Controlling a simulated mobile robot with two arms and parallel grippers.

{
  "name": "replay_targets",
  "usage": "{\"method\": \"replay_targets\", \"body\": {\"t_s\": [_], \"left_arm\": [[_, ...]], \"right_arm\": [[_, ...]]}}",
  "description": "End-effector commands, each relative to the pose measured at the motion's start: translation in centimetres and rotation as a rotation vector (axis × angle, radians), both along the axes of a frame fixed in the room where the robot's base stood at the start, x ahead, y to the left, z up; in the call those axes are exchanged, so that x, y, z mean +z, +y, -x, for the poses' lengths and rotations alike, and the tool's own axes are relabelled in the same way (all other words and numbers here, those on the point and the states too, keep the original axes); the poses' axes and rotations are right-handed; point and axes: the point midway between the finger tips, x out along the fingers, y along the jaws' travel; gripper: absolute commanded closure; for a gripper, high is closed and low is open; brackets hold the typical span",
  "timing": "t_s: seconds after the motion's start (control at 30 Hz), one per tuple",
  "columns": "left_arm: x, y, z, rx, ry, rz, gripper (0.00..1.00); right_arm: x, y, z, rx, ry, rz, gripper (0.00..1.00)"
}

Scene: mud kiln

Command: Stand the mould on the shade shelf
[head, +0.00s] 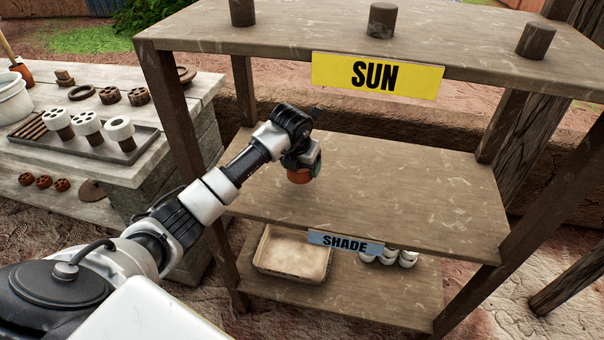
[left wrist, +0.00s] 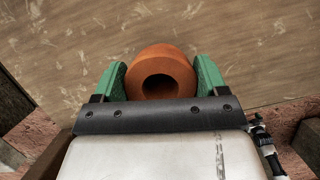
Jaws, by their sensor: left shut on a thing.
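My left gripper (head: 302,165) is shut on the mould (head: 299,176), an orange-brown clay-coloured round piece. In the left wrist view the mould (left wrist: 178,62) sits between the green finger pads of the gripper (left wrist: 161,80), its round dark hole facing the camera. The shade shelf (head: 420,200) is the middle wooden board, with the blue SHADE sign (head: 345,243) on its front edge. The mould is over the left-middle part of this shelf; I cannot tell whether it touches the board.
The top board with the yellow SUN sign (head: 377,76) holds dark cylinders (head: 382,20) above the shade shelf. The bottom board holds a shallow tray (head: 262,266) and white cups (head: 407,258). A stone bench (head: 195,110) stands left. The shade shelf is otherwise clear.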

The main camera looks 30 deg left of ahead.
Motion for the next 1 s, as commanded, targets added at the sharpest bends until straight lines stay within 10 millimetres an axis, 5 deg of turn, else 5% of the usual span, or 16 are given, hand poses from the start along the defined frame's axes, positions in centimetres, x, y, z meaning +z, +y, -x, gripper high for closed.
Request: {"method": "replay_targets", "body": {"t_s": [0.2, 0.57, 0.6, 0.73, 1.0], "left_arm": [[-3.1, -0.1, 0.1, 0.000, 0.003, 0.003, 0.57], [-3.7, -0.1, 0.0, -0.001, 0.000, 0.001, 0.57], [-3.7, -0.1, 0.0, 0.000, 0.001, 0.001, 0.24], [-3.7, -0.1, 0.0, 0.000, 0.001, 0.001, 0.04], [-3.6, -0.1, 0.0, -0.001, 0.001, 0.001, 0.02]], "right_arm": [[0.0, 0.0, 0.3, 0.000, 0.005, 0.000, 0.02], [-0.3, -0.1, 1.1, 0.000, 0.017, 0.002, 0.02], [-0.2, -0.1, 1.1, 0.000, 0.017, 0.002, 0.02], [-0.2, -0.1, 1.1, 0.000, 0.018, 0.002, 0.02], [-0.1, -0.1, 1.1, 0.000, 0.018, 0.002, 0.02]]}}
